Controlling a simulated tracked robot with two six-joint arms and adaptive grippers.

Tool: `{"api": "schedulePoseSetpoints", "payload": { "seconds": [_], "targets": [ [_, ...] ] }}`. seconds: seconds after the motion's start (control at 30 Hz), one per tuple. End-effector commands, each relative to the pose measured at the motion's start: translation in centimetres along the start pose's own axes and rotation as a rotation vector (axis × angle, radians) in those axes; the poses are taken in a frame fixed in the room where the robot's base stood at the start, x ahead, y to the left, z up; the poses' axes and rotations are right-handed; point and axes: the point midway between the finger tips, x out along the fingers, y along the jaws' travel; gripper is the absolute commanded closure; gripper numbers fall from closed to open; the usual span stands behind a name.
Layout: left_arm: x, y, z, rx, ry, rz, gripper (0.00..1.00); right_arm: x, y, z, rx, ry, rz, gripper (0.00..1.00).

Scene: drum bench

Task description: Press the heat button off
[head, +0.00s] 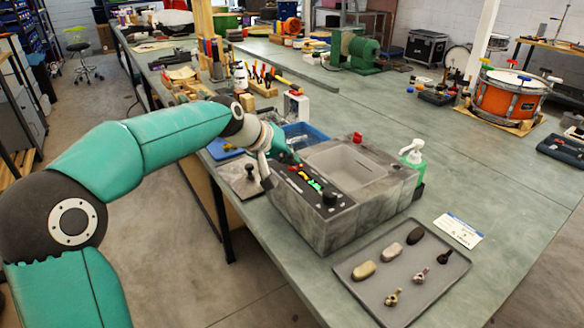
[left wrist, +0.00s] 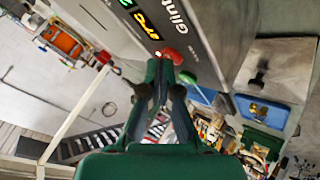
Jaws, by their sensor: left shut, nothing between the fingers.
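A grey cleaner (head: 335,225) with an open basin stands on the bench in the head view. Its front panel carries a red button (head: 294,168), lit orange and green displays and a black knob (head: 330,197). My left gripper (head: 289,157) is at the far left end of the panel, close to the red button. In the left wrist view, the shut, empty left fingertips (left wrist: 164,66) are just at the red button (left wrist: 174,55); whether they touch it I cannot tell. Any label naming the button is unreadable. My right gripper is not in view.
A tray (head: 378,304) with several small parts lies in front of the cleaner. The bench's right side has free room.

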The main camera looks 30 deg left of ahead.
Motion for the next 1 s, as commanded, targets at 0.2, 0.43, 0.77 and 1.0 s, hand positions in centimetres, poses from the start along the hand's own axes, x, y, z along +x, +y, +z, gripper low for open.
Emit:
{"api": "schedulePoseSetpoints", "payload": {
  "seconds": [0.2,0.43,0.77,1.0],
  "targets": [
    [-0.1,0.0,0.0,0.000,0.000,0.000,1.00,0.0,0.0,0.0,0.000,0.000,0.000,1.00],
    [0.1,-0.1,0.1,-0.001,0.000,-0.001,1.00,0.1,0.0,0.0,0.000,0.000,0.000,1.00],
    [-0.1,-0.1,0.0,-0.001,0.000,-0.001,1.00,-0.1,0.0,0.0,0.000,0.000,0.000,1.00],
    [-0.7,0.4,-0.5,-0.001,0.000,-0.001,1.00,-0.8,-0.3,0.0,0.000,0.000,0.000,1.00]
  ]
}}
